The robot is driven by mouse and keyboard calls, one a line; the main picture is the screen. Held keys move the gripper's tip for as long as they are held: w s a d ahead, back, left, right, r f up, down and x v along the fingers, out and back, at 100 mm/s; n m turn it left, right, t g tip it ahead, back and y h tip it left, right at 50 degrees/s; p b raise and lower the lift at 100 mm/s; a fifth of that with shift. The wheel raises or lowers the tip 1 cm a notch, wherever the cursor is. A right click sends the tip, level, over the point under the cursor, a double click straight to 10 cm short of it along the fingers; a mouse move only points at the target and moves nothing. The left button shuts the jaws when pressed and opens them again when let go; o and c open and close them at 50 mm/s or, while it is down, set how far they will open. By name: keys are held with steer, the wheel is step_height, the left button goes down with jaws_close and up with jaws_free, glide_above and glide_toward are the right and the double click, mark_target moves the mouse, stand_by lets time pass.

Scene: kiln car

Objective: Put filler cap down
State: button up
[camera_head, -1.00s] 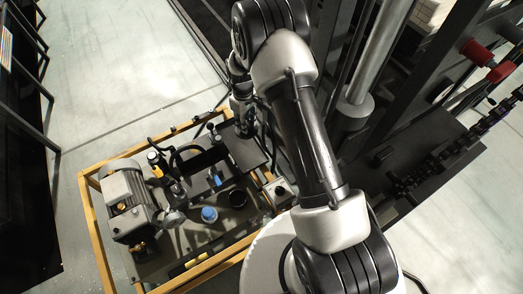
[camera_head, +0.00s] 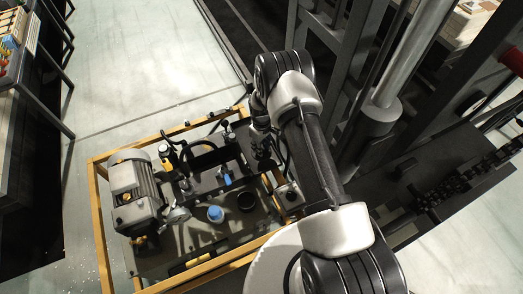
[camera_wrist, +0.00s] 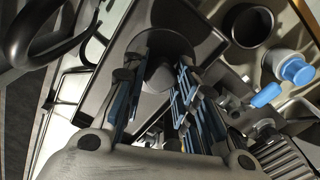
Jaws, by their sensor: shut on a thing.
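My gripper (camera_wrist: 157,88) is shut on the filler cap (camera_wrist: 162,73), a grey-black round piece between its fingers, partly hidden by them. In the head view my gripper (camera_head: 262,148) is over a dark flat plate (camera_head: 240,143) at the back right of the framed unit. In the wrist view this plate (camera_wrist: 118,62) lies behind the cap. I cannot tell whether the cap touches it. The open black round neck (camera_head: 246,201) stands in front of the plate, and shows at the top right of the wrist view (camera_wrist: 250,24).
A blue-capped fitting (camera_head: 215,213) stands beside the neck. A grey motor (camera_head: 134,190) is at the left of the unit, with a gauge (camera_head: 178,214) near it. A yellow frame (camera_head: 99,222) surrounds the unit. Dark steel posts (camera_head: 352,85) rise at the right.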

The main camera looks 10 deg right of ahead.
steer(key=shift+f+b, duration=0.3)
steer(key=shift+f, duration=1.1)
steer(key=shift+f, duration=0.15)
steer(key=o, duration=1)
